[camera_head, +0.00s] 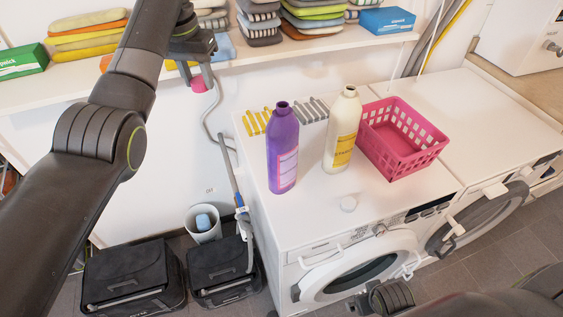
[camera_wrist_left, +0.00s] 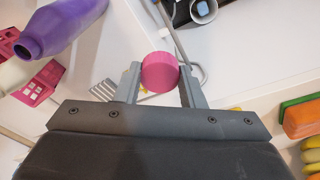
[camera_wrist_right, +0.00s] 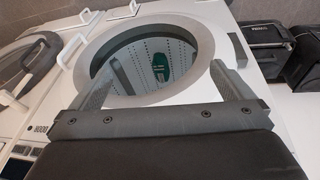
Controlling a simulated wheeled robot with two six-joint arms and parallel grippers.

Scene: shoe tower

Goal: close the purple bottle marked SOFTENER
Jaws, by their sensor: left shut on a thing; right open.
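The purple bottle (camera_head: 283,150) stands upright on the white washing machine with its dark neck open and no cap on it. It also shows at the upper left of the left wrist view (camera_wrist_left: 66,24). My left gripper (camera_head: 200,82) is shut on a pink cap (camera_wrist_left: 159,72), held in the air up and to the left of the bottle, apart from it. The cap also shows below the fingers in the head view (camera_head: 199,85). My right gripper (camera_wrist_right: 162,88) is open and empty in front of the washing machine's round door. The bottle's label is too small to read.
A cream bottle (camera_head: 342,130), also uncapped, stands right of the purple one, near a pink basket (camera_head: 402,138). A shelf (camera_head: 290,52) with folded towels runs along the back wall.

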